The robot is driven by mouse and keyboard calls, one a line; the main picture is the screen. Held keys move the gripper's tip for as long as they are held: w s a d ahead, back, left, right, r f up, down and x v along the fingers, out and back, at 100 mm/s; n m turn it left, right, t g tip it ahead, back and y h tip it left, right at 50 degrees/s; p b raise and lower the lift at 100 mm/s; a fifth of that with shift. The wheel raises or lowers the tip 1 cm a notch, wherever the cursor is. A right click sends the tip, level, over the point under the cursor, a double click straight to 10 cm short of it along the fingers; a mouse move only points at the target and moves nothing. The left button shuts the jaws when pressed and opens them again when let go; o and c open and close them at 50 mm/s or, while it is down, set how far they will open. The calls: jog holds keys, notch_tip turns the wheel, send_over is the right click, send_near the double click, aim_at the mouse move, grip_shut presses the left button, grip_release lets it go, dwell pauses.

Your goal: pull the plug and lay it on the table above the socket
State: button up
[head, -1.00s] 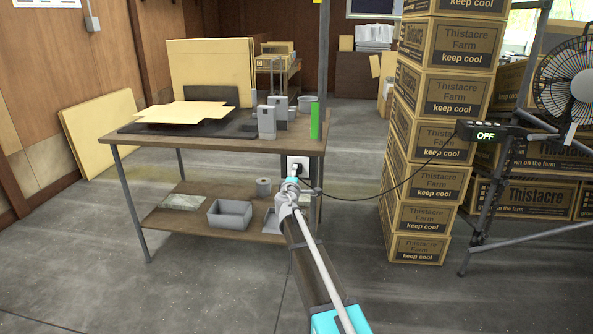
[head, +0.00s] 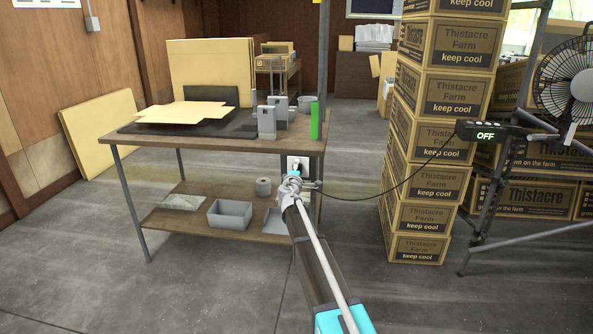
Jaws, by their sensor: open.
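The white socket (head: 304,161) is fixed at the right front of the table, just below the tabletop. My gripper (head: 294,178) is open, right in front of the socket's lower part, and covers some of it. The plug cannot be made out clearly behind the gripper, so I cannot tell whether it is seated in the socket.
Grey metal blocks (head: 267,122) and a green upright block (head: 315,121) stand near the table's right edge. Flat cardboard (head: 185,112) lies at the left. A lower shelf (head: 190,223) holds grey bins. Stacked boxes (head: 428,185) rise at the right, near the cable.

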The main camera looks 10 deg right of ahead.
dwell(0.8)
grip_shut()
jog(key=shift+s, duration=0.2)
jog(key=shift+v, duration=0.75)
jog(key=shift+v, duration=1.75)
jog(key=shift+s+a, duration=0.15)
jog(key=shift+s, duration=0.1)
jog(key=shift+r, duration=0.1)
